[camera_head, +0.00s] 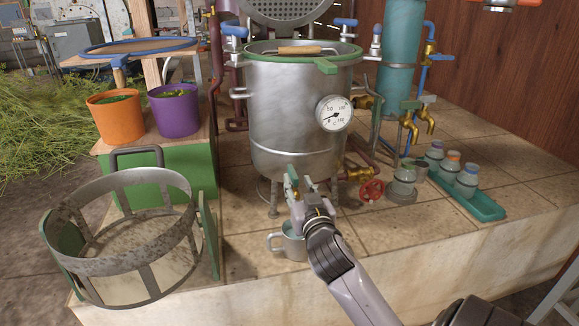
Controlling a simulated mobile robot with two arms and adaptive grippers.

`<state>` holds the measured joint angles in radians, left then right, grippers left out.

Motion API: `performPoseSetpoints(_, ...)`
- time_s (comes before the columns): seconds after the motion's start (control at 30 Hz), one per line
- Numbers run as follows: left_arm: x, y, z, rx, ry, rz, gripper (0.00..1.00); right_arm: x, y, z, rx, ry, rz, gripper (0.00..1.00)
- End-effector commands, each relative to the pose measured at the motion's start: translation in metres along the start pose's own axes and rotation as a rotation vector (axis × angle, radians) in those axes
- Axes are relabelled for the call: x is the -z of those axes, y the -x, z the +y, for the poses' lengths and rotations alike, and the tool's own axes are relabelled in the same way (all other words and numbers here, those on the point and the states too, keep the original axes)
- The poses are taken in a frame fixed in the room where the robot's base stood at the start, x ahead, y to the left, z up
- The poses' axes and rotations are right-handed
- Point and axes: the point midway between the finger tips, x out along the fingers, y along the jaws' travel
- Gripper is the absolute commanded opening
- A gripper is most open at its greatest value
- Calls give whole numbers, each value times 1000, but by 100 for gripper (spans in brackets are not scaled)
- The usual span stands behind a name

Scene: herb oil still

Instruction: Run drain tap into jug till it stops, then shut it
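The still pot (290,110) is a steel vessel with a round dial gauge (334,113) on its front. A grey metal jug (289,242) stands on the tiles in front of it, partly hidden behind my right wrist. My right gripper (298,186) is above the jug, at the lower front of the pot. Its fingertips show small and slightly apart; I cannot tell whether they hold anything. No drain tap shows clearly at that spot; my gripper may cover it. I see no liquid stream, and the jug's inside is mostly hidden. My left gripper is not in view.
A brass valve with a red handwheel (371,190) sits right of the gripper. Small jars stand in and beside a teal tray (481,205). A metal basket (120,236) stands at the left, below orange (115,121) and purple (175,113) pots.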

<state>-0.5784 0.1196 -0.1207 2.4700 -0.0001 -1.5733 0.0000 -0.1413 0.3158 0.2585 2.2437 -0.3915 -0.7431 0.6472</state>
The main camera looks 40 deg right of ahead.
Motion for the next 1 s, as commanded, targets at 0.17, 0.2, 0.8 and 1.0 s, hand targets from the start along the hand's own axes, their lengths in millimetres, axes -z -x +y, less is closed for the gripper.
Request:
performPoseSetpoints(0.17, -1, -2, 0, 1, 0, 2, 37, 0, -41, 1, -2, 3, 2, 31)
performPoseSetpoints(0.2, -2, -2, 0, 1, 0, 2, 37, 0, -50, 1, -2, 3, 1, 31)
performPoseSetpoints(0.8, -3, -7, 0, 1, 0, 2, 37, -1, -100, 0, -1, 0, -2, 31)
performPoseSetpoints(1.0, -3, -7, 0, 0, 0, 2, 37, -1, -99, 0, -1, 1, -2, 25)
